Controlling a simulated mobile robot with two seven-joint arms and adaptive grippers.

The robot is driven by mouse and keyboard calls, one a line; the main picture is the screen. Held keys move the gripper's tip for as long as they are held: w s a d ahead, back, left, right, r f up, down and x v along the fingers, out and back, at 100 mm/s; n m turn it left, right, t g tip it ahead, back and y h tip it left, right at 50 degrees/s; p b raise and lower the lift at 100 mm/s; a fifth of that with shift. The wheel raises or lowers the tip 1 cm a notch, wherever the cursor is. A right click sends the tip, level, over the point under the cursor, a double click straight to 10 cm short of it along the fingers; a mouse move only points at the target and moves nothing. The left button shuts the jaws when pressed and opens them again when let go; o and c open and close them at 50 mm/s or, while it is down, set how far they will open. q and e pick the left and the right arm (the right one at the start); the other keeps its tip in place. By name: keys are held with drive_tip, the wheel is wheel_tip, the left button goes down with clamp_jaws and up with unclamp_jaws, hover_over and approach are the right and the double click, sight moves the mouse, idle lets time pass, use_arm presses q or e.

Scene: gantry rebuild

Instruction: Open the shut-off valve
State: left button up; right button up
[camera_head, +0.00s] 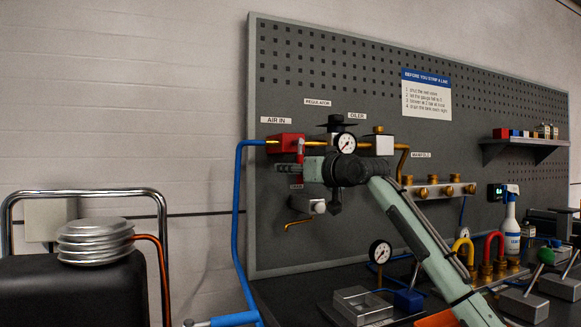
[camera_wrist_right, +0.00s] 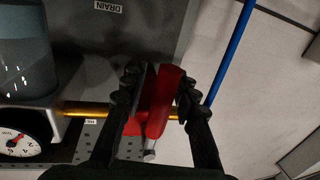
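The shut-off valve (camera_head: 284,143) is a red block on the pipe under the AIR IN label. Its red lever (camera_head: 300,151) hangs down, across the line of the brass pipe. In the right wrist view the red lever (camera_wrist_right: 165,88) lies between the two black fingers of my right gripper (camera_wrist_right: 160,92). The fingers are very close to its sides; I cannot tell whether both press on it. In the head view my right gripper (camera_head: 291,168) is at the lever, coming from the right, and hides its lower part. My left gripper is not in view.
A blue hose (camera_head: 239,200) runs down left of the valve. A gauge (camera_head: 345,144) and the regulator stand close right, near my wrist. A drain tap (camera_head: 310,206) sits below. The grey pegboard (camera_head: 275,235) is behind. The wall side at left is free.

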drive_tip(key=shift+w, duration=0.1)
clamp_jaws()
idle(0.3)
drive_tip(key=shift+a, duration=0.2)
drive_tip(key=shift+s+a+r+m+t, duration=0.2)
drive_tip(key=shift+a+m, duration=0.3)
drive_tip(key=shift+m, duration=0.75)
drive_tip(key=shift+s+a+r+m+t, duration=0.25)
drive_tip(key=shift+a+m, duration=0.2)
drive_tip(key=shift+m, duration=0.75)
drive_tip(key=shift+s+a+r+m+t, duration=0.2)
drive_tip(key=shift+a+m, duration=0.3)
drive_tip(key=shift+m, duration=0.75)
unclamp_jaws()
drive_tip(key=shift+r, duration=0.1)
